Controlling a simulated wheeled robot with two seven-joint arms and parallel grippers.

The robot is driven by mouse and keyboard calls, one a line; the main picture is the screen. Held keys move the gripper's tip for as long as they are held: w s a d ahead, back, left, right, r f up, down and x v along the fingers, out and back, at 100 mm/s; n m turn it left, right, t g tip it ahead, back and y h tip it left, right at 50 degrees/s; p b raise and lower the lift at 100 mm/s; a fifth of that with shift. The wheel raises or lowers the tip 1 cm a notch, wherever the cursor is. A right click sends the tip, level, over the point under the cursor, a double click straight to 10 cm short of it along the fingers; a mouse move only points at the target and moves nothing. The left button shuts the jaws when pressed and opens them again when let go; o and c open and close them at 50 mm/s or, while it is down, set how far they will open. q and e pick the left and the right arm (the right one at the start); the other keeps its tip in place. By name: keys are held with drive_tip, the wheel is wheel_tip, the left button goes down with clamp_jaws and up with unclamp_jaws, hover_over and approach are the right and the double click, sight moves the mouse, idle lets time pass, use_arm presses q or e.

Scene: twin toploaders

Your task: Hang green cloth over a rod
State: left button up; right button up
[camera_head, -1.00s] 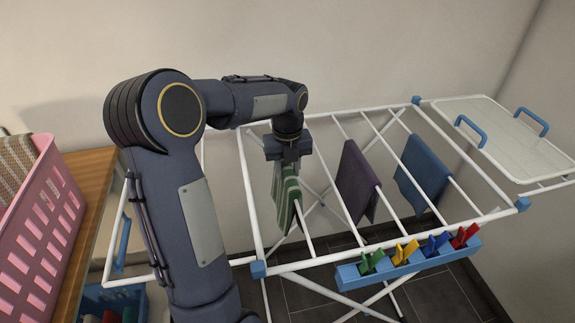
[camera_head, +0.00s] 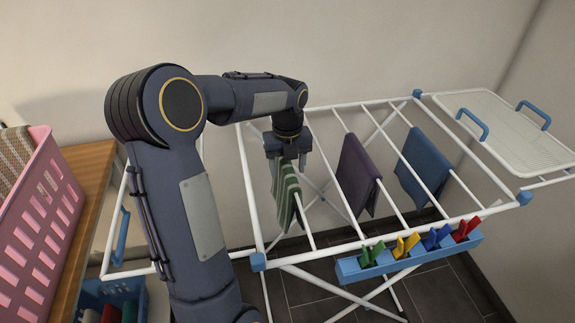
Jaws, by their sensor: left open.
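The green cloth (camera_head: 284,190), with pale stripes, hangs over a white rod of the drying rack (camera_head: 258,222), to the left of the other hung cloths. My left gripper (camera_head: 289,158) is right above the cloth's top, pointing down, with its fingers open. The gripper hides part of the cloth's upper edge, and I cannot tell whether the fingers touch it. My right gripper is not in view.
A purple cloth (camera_head: 357,176) and a blue cloth (camera_head: 424,165) hang on rods to the right. A blue trough (camera_head: 408,262) with coloured pegs is on the rack's front. A pink basket (camera_head: 40,225) stands on a wooden surface (camera_head: 88,190) at left; a blue crate (camera_head: 112,290) is below.

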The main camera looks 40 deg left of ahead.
use_arm(q)
wheel_tip(320, 180, up, 8)
drive_tip(key=shift+f, duration=0.1)
idle(0.4)
drive_tip(key=s+d+n+t+h, duration=0.1)
drive_tip(key=s+d+n+t, duration=0.1)
drive_tip(key=s+d+n, duration=0.3)
drive_tip(key=s+d+n+t+h+p, duration=0.1)
drive_tip(key=s+d+n, duration=0.4)
drive_tip(key=s+n, duration=0.3)
drive_tip(key=s+d+f+n+t+h, duration=0.1)
drive_tip(key=s+d+n, duration=0.5)
drive_tip(key=n, duration=0.7)
drive_tip(key=shift+s+d+t+h, duration=0.1)
drive_tip(key=shift+s+t+h, duration=0.2)
drive_tip(key=shift+s+t, duration=0.5)
drive_tip(key=shift+s+d+f+n, duration=0.2)
drive_tip(key=shift+d+f+n, duration=0.1)
drive_tip(key=shift+n, duration=0.5)
